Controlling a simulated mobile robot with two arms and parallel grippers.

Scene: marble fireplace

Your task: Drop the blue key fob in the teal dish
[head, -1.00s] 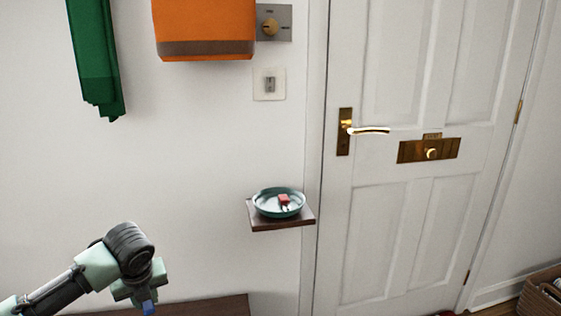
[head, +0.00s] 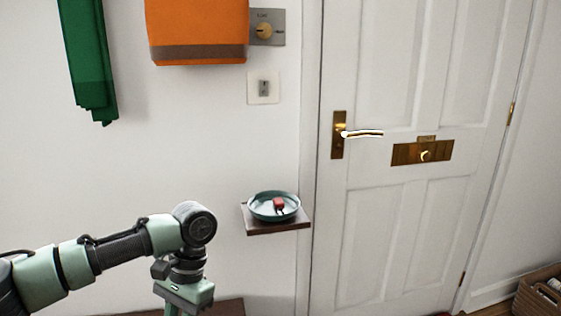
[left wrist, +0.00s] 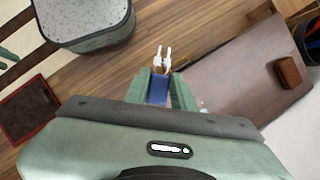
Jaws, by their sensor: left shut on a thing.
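The teal dish (head: 253,213) sits on a small dark wooden wall shelf (head: 262,229) left of the door. A red fob with keys (head: 279,204) lies in it. My left gripper (left wrist: 160,93) is shut on the blue key fob (left wrist: 158,89), whose pale keys (left wrist: 162,60) stick out past the fingertips in the left wrist view. In the head view my left gripper (head: 184,303) points down at the bottom edge, lower and left of the dish; its fingertips and the fob are cut off there. My right gripper is not in view.
A wooden bench top (left wrist: 230,80) with a brown block (left wrist: 288,72) lies below the gripper. The white door (head: 410,220) has a brass handle (head: 361,134). An orange box-like thing (head: 197,30) and green cloth (head: 88,60) hang above. A basket (head: 540,293) stands lower right.

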